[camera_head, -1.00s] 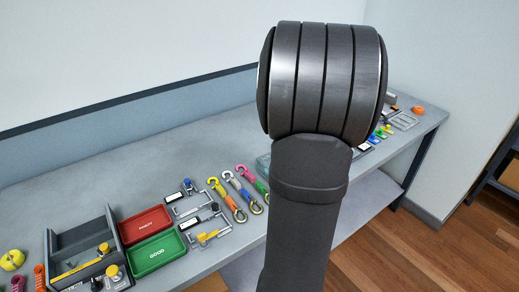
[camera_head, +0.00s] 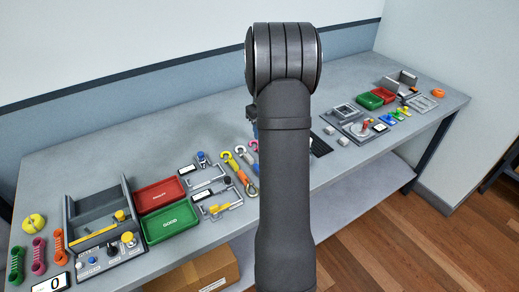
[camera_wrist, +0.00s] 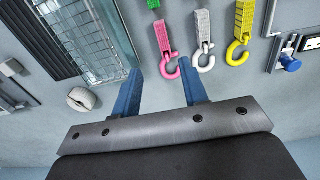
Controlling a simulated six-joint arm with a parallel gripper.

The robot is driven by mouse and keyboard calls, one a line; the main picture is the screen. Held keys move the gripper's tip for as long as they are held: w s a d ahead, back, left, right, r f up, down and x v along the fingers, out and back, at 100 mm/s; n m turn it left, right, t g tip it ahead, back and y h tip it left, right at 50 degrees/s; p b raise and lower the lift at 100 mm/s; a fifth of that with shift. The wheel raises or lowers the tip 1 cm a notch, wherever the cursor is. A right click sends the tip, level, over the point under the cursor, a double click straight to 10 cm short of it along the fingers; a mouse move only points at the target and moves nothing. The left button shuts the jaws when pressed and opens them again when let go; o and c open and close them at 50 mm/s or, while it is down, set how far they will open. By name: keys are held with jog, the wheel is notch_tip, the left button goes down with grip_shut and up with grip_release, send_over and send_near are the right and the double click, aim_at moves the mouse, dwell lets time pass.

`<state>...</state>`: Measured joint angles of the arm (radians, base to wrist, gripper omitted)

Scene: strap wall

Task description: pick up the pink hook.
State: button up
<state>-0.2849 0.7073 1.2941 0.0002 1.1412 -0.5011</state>
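The pink hook (camera_wrist: 172,67) hangs off a pink strap (camera_wrist: 162,37) and lies flat on the grey table in the wrist view. In the head view the pink hook (camera_head: 253,145) shows at the arm's left edge, partly hidden. My gripper (camera_wrist: 160,78) is open and empty, its two blue fingers apart. In the wrist view the pink hook appears between and just beyond the fingertips, nearer the right finger. I cannot tell the height gap.
A white hook (camera_wrist: 204,62) and a yellow hook (camera_wrist: 237,52) lie close to the right of the pink one. A clear ribbed container (camera_wrist: 92,35) is at the left, near the left finger. Red (camera_head: 159,194) and green (camera_head: 171,221) trays stand farther left.

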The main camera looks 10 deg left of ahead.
jog(key=f, duration=0.5)
jog(key=s+f, duration=0.1)
jog(key=f, duration=0.1)
jog(key=shift+a+f, duration=0.1)
jog(key=shift+f, duration=0.05)
jog(key=shift+c, duration=0.2)
jog(key=shift+w, duration=0.1)
grip_shut()
